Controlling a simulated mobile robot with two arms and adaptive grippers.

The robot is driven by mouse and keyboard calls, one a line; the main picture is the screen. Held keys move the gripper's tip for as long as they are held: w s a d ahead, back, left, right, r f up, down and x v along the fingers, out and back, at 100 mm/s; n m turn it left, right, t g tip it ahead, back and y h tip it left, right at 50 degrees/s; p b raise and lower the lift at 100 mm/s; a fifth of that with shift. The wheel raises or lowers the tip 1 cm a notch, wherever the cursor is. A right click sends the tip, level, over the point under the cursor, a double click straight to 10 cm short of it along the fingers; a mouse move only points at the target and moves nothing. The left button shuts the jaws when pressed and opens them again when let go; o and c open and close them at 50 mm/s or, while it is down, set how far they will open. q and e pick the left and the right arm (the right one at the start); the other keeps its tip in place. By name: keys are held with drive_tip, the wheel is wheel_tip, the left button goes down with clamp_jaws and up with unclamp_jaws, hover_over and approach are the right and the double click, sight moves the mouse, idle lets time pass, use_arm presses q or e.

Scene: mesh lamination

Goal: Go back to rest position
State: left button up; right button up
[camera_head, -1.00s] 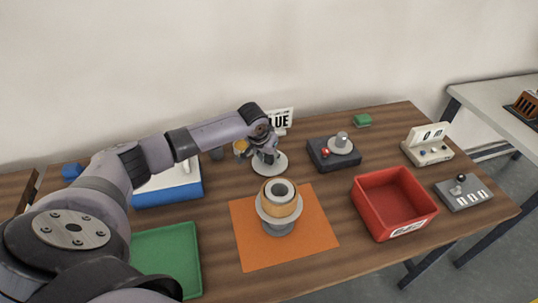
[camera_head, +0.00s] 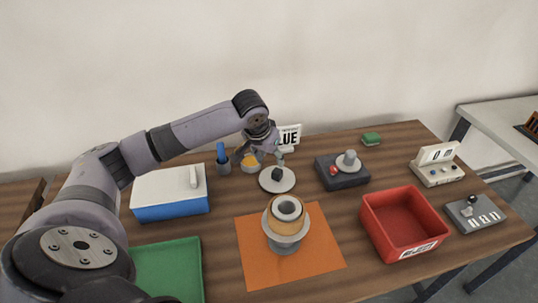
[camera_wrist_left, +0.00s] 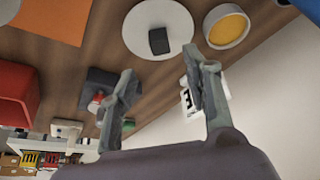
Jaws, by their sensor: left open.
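My left gripper (camera_head: 263,150) is open and empty. It hangs in the air near the back of the table, above a round grey plate (camera_head: 286,184) with a small dark block (camera_head: 277,174) on it. The left wrist view shows its two fingers (camera_wrist_left: 160,90) spread apart, with the plate (camera_wrist_left: 178,44) and the dark block (camera_wrist_left: 158,40) beyond them. My left arm reaches in from the left over the table. My right gripper is not in view.
A wooden-ringed grey stand (camera_head: 284,219) is on an orange mat (camera_head: 250,262). A red bin (camera_head: 374,222), a dark device (camera_head: 345,174), a blue-and-white box (camera_head: 170,211) and a green tray (camera_head: 185,262) surround it. A glue sign (camera_head: 290,136) stands near the wall.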

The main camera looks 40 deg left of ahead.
use_arm(q)
drive_tip(key=shift+v, duration=1)
drive_tip(key=shift+w, duration=0.1)
